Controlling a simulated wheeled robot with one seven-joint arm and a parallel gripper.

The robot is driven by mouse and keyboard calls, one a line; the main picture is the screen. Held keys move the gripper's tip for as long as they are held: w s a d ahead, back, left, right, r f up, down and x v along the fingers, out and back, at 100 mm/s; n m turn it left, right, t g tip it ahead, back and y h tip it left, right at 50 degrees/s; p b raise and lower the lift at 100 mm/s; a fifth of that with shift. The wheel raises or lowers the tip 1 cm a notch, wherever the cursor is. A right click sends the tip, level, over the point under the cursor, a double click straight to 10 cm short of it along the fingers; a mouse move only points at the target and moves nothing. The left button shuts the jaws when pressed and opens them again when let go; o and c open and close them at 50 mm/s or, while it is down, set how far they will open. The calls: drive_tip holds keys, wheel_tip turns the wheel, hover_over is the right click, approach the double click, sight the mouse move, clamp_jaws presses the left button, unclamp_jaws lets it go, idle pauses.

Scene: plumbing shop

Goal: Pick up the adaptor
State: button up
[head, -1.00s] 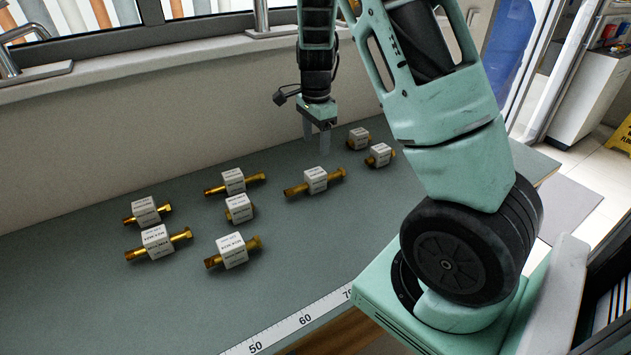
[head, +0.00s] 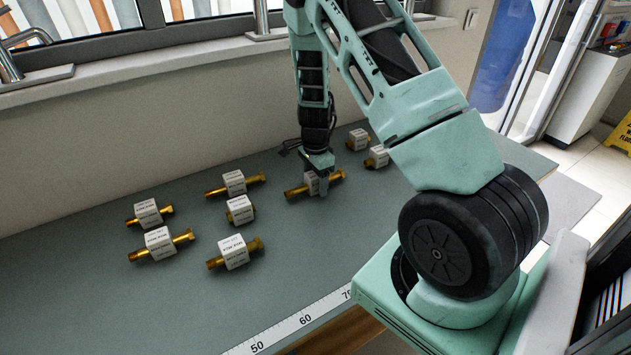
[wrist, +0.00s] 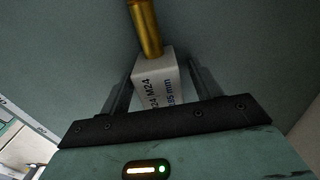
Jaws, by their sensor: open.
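Several brass fittings, each with a white printed label block around its middle, lie on the grey-green bench. Which one the task calls the adaptor cannot be told for sure from the labels. My gripper (head: 318,188) is down at one adaptor (head: 296,191), a long brass piece in the right part of the group. In the wrist view, my gripper (wrist: 155,85) is open, with one finger on each side of this adaptor's white label (wrist: 155,72). The label reads "M24" and "mm" in part. One brass end points away from the gripper; the other end is hidden.
Two short fittings (head: 358,139) (head: 377,157) lie just behind and right of my gripper. Other labelled fittings (head: 234,183) (head: 240,210) (head: 233,252) (head: 148,213) (head: 159,243) lie to the left. A measuring strip (head: 285,328) runs along the bench's front edge. The front middle of the bench is clear.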

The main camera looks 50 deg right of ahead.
drive_tip(key=c, duration=1.2)
drive_tip(key=shift+r, duration=0.15)
